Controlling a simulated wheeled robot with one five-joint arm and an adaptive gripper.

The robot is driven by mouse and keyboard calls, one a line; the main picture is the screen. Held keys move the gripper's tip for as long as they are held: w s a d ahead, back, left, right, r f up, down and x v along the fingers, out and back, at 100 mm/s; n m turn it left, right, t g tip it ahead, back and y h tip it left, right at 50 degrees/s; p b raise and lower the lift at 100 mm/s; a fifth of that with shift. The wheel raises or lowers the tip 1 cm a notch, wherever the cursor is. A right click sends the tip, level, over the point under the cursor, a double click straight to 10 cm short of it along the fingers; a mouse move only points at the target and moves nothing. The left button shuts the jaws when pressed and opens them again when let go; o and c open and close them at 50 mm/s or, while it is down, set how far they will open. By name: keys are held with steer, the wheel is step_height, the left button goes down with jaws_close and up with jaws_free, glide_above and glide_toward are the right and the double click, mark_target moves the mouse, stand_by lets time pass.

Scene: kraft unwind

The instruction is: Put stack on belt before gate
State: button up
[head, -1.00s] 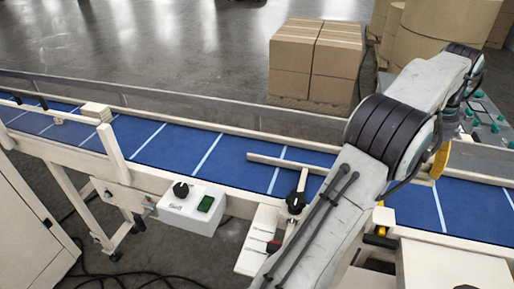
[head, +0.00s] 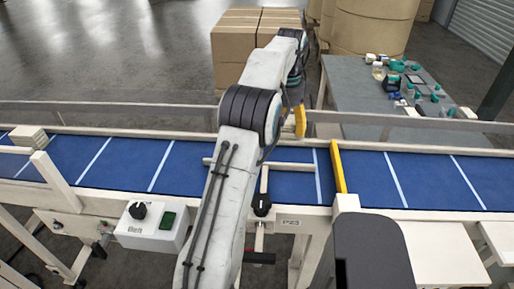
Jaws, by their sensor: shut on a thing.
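The blue belt (head: 110,165) with white cross lines runs left to right across the head view. A yellow gate bar (head: 338,168) stands across it, right of my arm. A small pale stack (head: 30,135) sits at the belt's left end. My gripper (head: 293,100) is seen from behind over the belt's far side, left of the gate, mostly hidden by my arm. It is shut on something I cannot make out. A yellow piece (head: 300,120) shows just below it; I cannot tell whether it belongs to the gripper.
A pale guide bar (head: 290,167) lies over the belt near a black knob (head: 261,205). A control box (head: 152,228) stands at the near edge. Rails line the belt. Behind are cartons (head: 235,50), large rolls (head: 365,28) and a grey table (head: 350,90) with small items.

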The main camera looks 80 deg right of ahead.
steer(key=w+f, duration=0.1)
steer(key=w, duration=0.1)
steer(key=w+f, duration=0.1)
steer(key=w, duration=0.1)
steer(key=w+f, duration=0.2)
steer(key=shift+w+d, duration=0.3)
steer(key=shift+w, duration=0.1)
steer(key=shift+f, duration=2)
steer(key=shift+f, duration=0.1)
steer(key=shift+f, duration=0.1)
steer(key=o, duration=1.2)
steer(key=shift+o, duration=0.2)
step_height(320, 180, up, 12)
steer(key=p, duration=0.2)
steer(key=shift+r, duration=0.2)
